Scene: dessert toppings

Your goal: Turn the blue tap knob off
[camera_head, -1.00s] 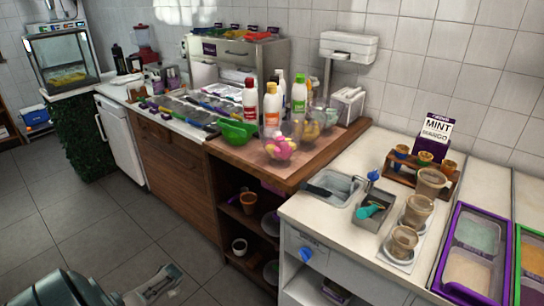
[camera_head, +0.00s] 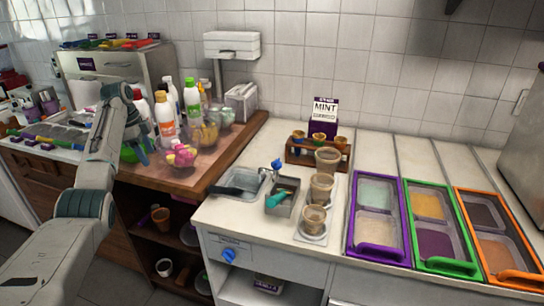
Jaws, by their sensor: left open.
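A blue knob (camera_head: 228,255) sits on the white front panel of the counter, below the small sink (camera_head: 238,183). A small blue tap piece (camera_head: 277,165) stands at the sink's right back corner. Whether water is running is too small to tell. My left arm rises from the lower left and bends down at its wrist. My left gripper (camera_head: 140,150) hangs over the wooden counter, left of the bottles, apart from and above the knob. Its jaws are open and look empty, though their tips are partly hard to make out. My right gripper is out of view.
Sauce bottles (camera_head: 166,118) and bowls of toppings (camera_head: 182,157) crowd the wooden counter (camera_head: 205,178) near my gripper. A grey tub with a teal scoop (camera_head: 283,198) and several cups stand right of the sink. Space before the knob panel looks clear.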

